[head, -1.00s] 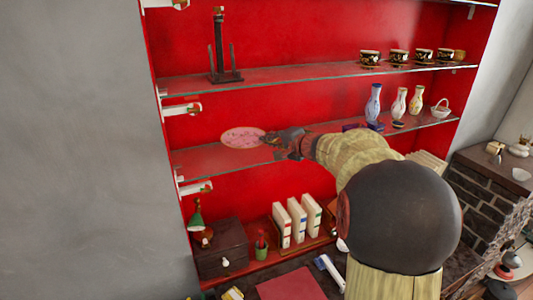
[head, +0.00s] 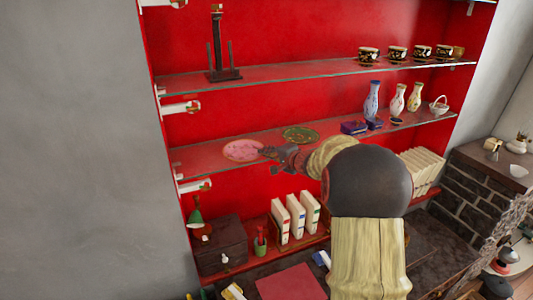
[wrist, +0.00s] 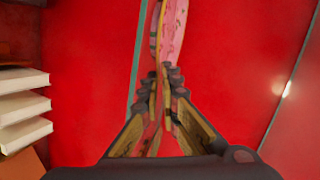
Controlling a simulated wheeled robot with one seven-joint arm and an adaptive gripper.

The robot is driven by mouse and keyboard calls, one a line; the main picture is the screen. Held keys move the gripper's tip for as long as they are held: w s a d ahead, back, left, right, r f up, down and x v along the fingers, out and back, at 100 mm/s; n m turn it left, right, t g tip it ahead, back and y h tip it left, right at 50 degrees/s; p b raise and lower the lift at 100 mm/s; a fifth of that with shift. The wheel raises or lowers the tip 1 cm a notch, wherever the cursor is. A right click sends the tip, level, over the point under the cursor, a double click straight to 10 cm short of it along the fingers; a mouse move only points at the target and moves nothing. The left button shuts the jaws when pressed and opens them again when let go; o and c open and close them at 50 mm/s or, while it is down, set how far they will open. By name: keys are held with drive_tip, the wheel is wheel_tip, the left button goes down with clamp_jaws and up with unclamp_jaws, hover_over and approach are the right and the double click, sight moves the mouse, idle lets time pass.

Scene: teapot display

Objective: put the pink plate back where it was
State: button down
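The pink plate (head: 243,150) is at the left part of the middle glass shelf (head: 200,160), roughly level and at or just above its surface; I cannot tell if it touches. My gripper (head: 266,152) is at the plate's right rim. In the wrist view, the gripper's fingertips (wrist: 165,76) close together on the near rim of the pink plate (wrist: 176,30), which extends away from them at the top. The glass shelf's greenish edge (wrist: 138,60) runs just beside the plate. The plate's far end is cut off in the wrist view.
A green patterned plate (head: 300,135) rests on the same shelf, just behind my arm. Purple boxes (head: 354,128) and vases (head: 371,101) stand farther right. Black cups (head: 397,54) are on the shelf above; books (head: 297,216) stand below. The shelf left of the pink plate is clear.

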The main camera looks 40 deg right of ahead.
drive_tip(key=shift+f, duration=0.1)
drive_tip(key=c, duration=2.3)
unclamp_jaws()
